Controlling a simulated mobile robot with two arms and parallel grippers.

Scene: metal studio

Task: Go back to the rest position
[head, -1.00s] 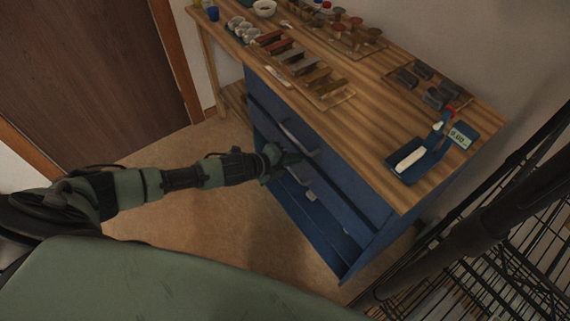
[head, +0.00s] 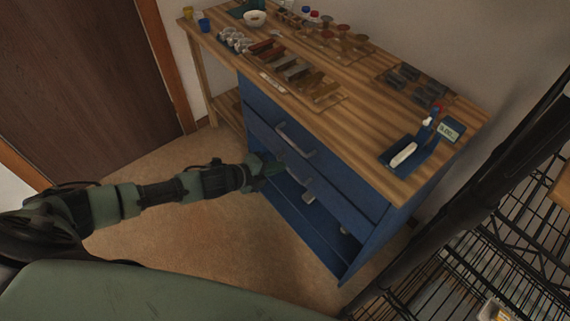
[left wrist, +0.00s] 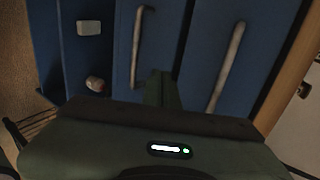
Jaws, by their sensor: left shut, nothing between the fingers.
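My left gripper (head: 274,166) is shut and empty. In the head view it is in front of the blue drawer cabinet (head: 352,262), close to its drawer handles. In the left wrist view the shut fingers (left wrist: 163,88) point at the drawer fronts, between two bar handles, one on the left (left wrist: 138,45) and one on the right (left wrist: 229,62). I cannot tell whether the fingers touch the cabinet. My left arm reaches in from the left side of the head view. My right gripper is not in view.
A black wire rack (head: 450,262) stands at the right. A brown door (head: 85,80) is at the left. The floor (head: 215,235) before the cabinet is clear.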

